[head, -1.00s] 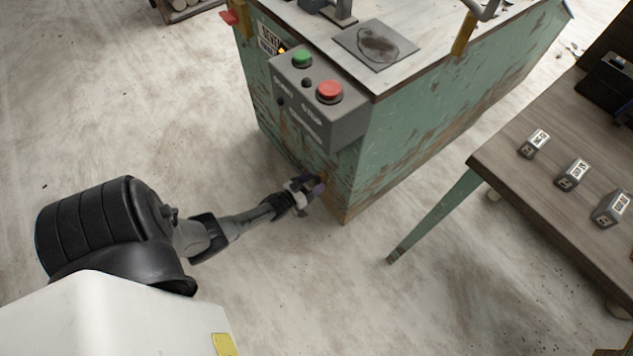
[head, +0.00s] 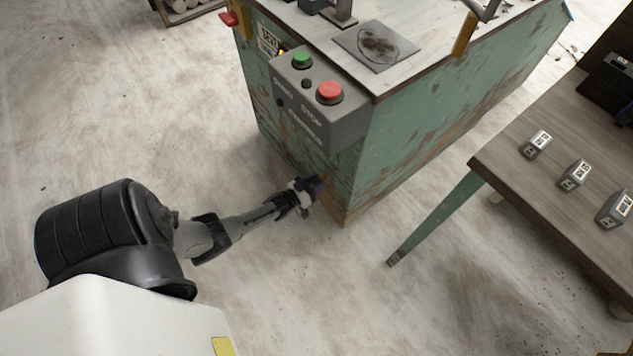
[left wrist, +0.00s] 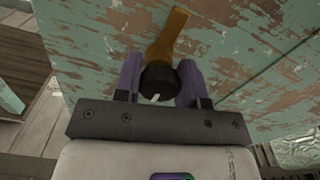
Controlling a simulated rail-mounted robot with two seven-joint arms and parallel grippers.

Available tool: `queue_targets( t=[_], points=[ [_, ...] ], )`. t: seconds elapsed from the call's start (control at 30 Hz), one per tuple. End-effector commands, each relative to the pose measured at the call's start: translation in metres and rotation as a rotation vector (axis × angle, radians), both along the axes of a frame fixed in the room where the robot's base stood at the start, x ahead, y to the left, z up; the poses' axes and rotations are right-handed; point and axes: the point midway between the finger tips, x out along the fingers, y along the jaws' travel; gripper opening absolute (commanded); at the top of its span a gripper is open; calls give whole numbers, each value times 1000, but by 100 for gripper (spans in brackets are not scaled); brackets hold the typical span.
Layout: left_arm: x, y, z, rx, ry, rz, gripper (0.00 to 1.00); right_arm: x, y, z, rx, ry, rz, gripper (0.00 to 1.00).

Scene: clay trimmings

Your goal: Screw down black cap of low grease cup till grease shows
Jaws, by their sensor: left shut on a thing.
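The black cap (left wrist: 160,82) of the low grease cup shows in the left wrist view, with a pale mark on its face. It sits on a brass-coloured fitting (left wrist: 168,40) on the worn green machine side. My left gripper (left wrist: 160,84) has its two purple fingers on either side of the cap, shut on it. In the head view my left gripper (head: 316,186) is at the low part of the green machine (head: 415,135), below the grey control box; the cap is hidden there. No grease can be made out. My right gripper is not in view.
The grey control box (head: 345,120) with green and red buttons juts out above my left gripper. A wooden table (head: 500,165) with several small labelled blocks stands at the right. The concrete floor around my arm is clear.

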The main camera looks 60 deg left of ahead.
Motion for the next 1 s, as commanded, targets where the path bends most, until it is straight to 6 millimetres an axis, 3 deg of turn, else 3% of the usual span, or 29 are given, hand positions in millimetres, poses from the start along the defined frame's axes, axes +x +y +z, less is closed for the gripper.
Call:
queue_targets(
  t=[0.1,0.47,1.0],
  points=[
    [0,0,0,0,0,0,14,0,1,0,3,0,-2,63],
    [0,0,0,88,15,1,14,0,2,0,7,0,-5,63],
    [-1,2,0,565,89,1,14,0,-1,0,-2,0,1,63]
  ],
)
